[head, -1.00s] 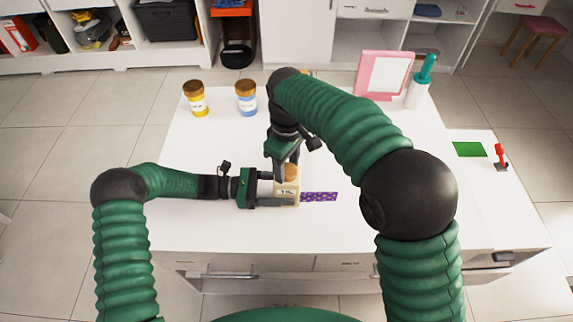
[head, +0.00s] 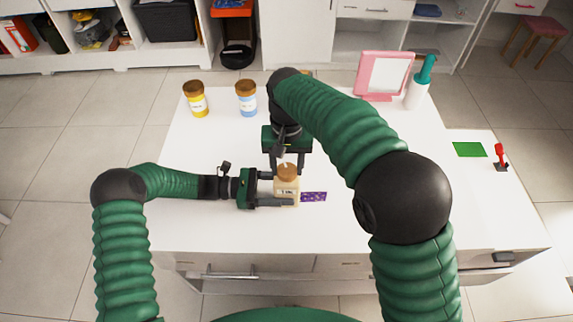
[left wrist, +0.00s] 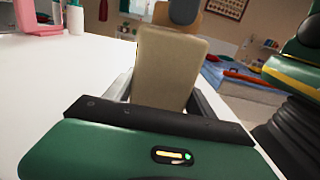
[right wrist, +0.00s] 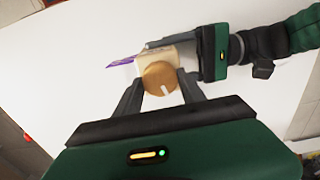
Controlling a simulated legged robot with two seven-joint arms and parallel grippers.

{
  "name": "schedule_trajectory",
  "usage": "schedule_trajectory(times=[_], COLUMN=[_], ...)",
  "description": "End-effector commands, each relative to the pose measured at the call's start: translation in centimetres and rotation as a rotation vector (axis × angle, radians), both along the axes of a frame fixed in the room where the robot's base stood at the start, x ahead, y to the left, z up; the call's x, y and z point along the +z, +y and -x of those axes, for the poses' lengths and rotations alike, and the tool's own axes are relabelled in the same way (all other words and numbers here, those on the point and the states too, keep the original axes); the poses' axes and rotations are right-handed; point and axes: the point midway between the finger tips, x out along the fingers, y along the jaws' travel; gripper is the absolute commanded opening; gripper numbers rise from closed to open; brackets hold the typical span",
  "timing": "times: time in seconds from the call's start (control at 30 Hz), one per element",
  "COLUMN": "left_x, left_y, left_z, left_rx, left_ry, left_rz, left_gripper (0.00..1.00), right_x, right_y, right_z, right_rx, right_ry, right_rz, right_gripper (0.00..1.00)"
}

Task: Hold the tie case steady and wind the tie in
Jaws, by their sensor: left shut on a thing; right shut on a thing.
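The tie case (head: 287,190) is a small beige box with a brown round knob (head: 287,170) on top. It stands on the white table. My left gripper (head: 280,189) is shut on the case from the left; the case also fills the middle of the left wrist view (left wrist: 168,70). A purple patterned tie (head: 314,197) sticks out of the case to the right and lies flat. My right gripper (head: 287,168) comes from above and is shut on the knob, which shows a white mark in the right wrist view (right wrist: 159,78).
A yellow jar (head: 196,100) and a blue jar (head: 246,98) stand at the back left. A pink frame (head: 384,75) and a white bottle with a teal top (head: 419,88) stand at the back right. The front of the table is clear.

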Motion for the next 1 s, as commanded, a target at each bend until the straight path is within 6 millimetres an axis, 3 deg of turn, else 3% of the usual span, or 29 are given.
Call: schedule_trajectory(times=[0.6, 1.0], left_x=[0.00, 0.00], left_y=[-0.24, -0.22], left_z=[0.39, 0.38], left_rx=[-0.012, -0.012], left_ry=[0.001, 0.001], left_rz=[0.004, 0.004], left_gripper=[0.31, 0.31], right_x=[0.04, 0.03], right_y=[0.00, -0.08], right_z=[-0.25, -0.25], right_rx=[-0.581, -0.874], right_ry=[-0.009, -0.009], right_rz=[-0.005, -0.004], right_gripper=[0.06, 0.06])
